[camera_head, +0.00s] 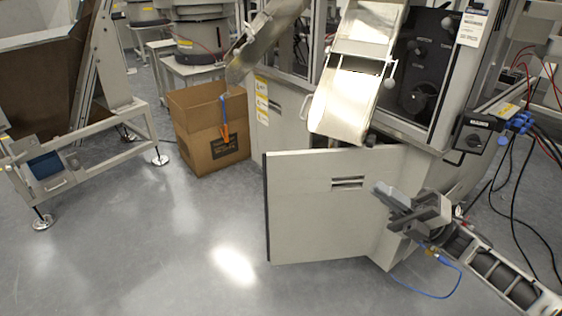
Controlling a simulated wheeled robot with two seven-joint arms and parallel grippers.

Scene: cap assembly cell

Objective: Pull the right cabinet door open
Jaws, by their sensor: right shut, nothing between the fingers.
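The right cabinet door (310,215) is a pale grey panel with a dark left edge. It stands swung out from the machine, with a slotted recessed handle (348,183) near its upper right. My right gripper (382,190) is shut and empty, in front of the door's right part, to the right of the handle. I cannot tell whether it touches the panel. The cabinet inside is mostly hidden behind the door. My left gripper is not in view.
A metal chute (345,95) hangs above the door. A cardboard box (205,130) stands on the floor to the left of the machine. A switch box (478,135) with cables is at the right. The floor (170,250) left of the door is clear.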

